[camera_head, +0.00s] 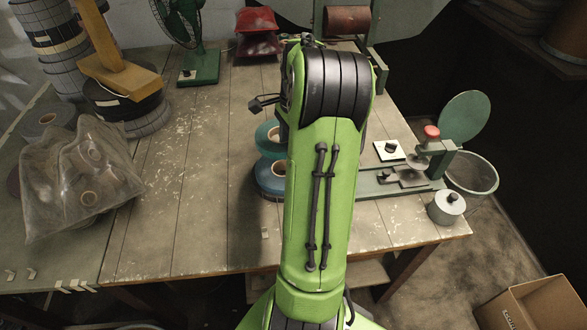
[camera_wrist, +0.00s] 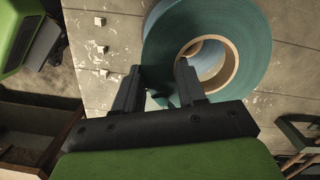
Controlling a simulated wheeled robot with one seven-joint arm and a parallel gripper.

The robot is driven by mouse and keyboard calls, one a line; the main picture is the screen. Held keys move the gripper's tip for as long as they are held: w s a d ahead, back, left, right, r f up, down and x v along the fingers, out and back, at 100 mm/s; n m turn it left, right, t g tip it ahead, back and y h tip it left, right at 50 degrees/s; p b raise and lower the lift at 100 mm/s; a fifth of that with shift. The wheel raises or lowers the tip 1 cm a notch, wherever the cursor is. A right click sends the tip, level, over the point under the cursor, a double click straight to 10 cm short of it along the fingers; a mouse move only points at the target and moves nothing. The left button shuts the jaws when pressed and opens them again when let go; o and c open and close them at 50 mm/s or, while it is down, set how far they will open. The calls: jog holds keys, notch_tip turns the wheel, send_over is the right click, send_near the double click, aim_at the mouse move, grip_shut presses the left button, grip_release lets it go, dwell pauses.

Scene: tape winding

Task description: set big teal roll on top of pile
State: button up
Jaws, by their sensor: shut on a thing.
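The big teal roll (camera_wrist: 240,28), with a tan core, fills the upper part of the wrist view. My gripper (camera_wrist: 158,70) is shut on its wall, one finger in the core hole and the other outside the rim. A pale blue surface shows through the hole. In the head view the teal roll (camera_head: 266,136) is partly hidden by my arm. Just below it in the picture is the pile (camera_head: 267,184), with a blue roll on top, also partly hidden. I cannot tell whether the teal roll touches the pile.
A green tape device with a red knob (camera_head: 431,132) and a grey weight (camera_head: 447,204) stand right of my arm. A clear bag of rolls (camera_head: 80,175) lies left, near dark stacked rolls (camera_head: 118,97). A green fan (camera_head: 190,40) stands behind. The left-middle tabletop is clear.

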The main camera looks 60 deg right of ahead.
notch_tip(320, 180, down, 10)
jog(key=b, duration=0.3)
jog(key=shift+d, duration=0.1)
jog(key=shift+f+b, duration=0.3)
jog(key=shift+f, duration=0.15)
jog(key=o, duration=1.2)
